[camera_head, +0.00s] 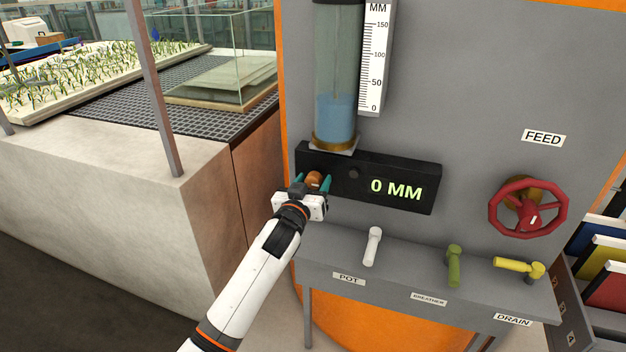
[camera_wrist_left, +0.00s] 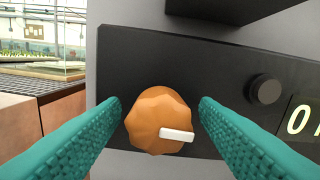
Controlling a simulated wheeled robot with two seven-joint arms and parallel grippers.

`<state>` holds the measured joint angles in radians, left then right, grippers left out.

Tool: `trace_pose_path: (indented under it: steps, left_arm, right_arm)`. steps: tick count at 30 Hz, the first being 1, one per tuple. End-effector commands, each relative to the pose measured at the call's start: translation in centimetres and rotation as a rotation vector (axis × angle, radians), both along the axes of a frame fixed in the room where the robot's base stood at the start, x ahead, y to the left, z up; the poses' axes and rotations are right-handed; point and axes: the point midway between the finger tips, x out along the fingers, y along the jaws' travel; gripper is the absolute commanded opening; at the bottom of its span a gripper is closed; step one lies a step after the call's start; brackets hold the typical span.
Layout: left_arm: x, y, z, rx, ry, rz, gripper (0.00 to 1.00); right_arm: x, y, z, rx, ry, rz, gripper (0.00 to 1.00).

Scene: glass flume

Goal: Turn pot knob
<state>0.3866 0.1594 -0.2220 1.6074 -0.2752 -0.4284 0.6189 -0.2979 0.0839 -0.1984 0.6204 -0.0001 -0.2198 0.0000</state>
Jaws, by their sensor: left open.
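An orange scalloped knob (camera_wrist_left: 158,120) with a white pointer sits at the left end of the black display box (camera_head: 408,170). In the left wrist view its pointer points right and the knob lies between my finger tips. The knob also shows in the head view (camera_head: 314,178). My left gripper (camera_head: 316,184) is open, with a teal finger on each side of the knob; small gaps show beside it in the wrist view. The white lever (camera_head: 373,246) stands above a "POT" label (camera_head: 348,279) on the ledge below. My right gripper is not in view.
The box reads "0 MM" and has a small black button (camera_wrist_left: 265,89). A water column (camera_head: 336,100) stands above it. A green lever (camera_head: 454,265), a yellow lever (camera_head: 518,268) and a red handwheel (camera_head: 528,207) are to the right. A concrete tank (camera_head: 100,160) stands left.

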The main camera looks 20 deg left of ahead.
Motion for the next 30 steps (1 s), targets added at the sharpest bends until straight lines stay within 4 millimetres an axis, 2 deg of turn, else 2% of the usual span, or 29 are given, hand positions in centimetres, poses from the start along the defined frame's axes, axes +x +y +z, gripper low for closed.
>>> trace_pose_path:
  steps: [11,19,23,30]
  left_arm:
    - [0.6,-0.1,0.0,-0.001,0.001,-0.001,0.56]
    - [0.6,-0.1,0.0,-0.001,0.001,-0.001,0.13]
    - [0.6,0.0,0.0,0.025,0.0,-0.001,0.12]
    - [0.6,-0.1,0.1,0.307,-0.01,-0.001,0.12]
  right_arm:
    - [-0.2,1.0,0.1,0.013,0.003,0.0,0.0]
    - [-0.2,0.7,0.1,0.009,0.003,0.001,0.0]
    - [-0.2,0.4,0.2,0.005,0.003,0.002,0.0]
    - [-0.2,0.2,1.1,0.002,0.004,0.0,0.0]
